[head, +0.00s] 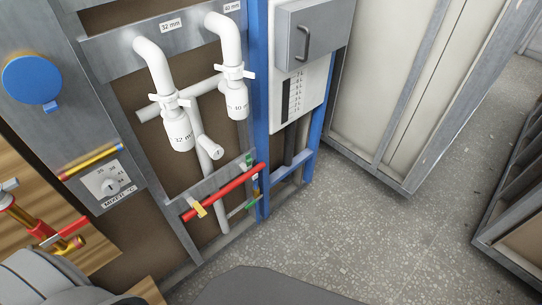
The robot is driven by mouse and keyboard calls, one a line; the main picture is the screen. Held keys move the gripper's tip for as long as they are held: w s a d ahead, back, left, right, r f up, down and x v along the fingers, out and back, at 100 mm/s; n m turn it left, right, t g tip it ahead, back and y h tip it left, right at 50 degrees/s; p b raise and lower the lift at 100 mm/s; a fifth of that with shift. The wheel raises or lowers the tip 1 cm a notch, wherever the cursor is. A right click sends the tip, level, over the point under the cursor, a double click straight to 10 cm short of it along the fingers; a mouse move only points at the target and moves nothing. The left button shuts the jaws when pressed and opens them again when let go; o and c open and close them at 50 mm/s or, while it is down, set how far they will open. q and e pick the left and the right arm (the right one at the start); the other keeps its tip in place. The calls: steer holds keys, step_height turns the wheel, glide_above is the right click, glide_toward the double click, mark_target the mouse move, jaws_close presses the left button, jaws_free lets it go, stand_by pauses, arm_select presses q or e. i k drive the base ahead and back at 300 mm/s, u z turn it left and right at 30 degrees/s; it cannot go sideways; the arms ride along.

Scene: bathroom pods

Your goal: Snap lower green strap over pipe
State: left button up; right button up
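A red pipe (225,192) runs at a slant across the low grey rail of the wall frame. A small green piece, which looks like the lower green strap (250,203), sits just below the pipe's right part. Another green piece (249,160) is above the pipe on the rail. A yellow strap (198,208) is at the pipe's left end. I cannot tell from this distance whether the lower green strap is open or closed. Neither of my grippers is in view.
White drain pipes (207,102) hang above the rail. A blue post (263,100) and a white cistern panel (300,95) stand to the right. Brass fittings with red handles (55,230) are at the lower left. The speckled floor (345,235) is clear at the right.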

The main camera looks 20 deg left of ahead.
mark_target(248, 158)
steer(key=z, duration=0.9)
steer(key=i, duration=2.3)
steer(key=u, duration=3.15)
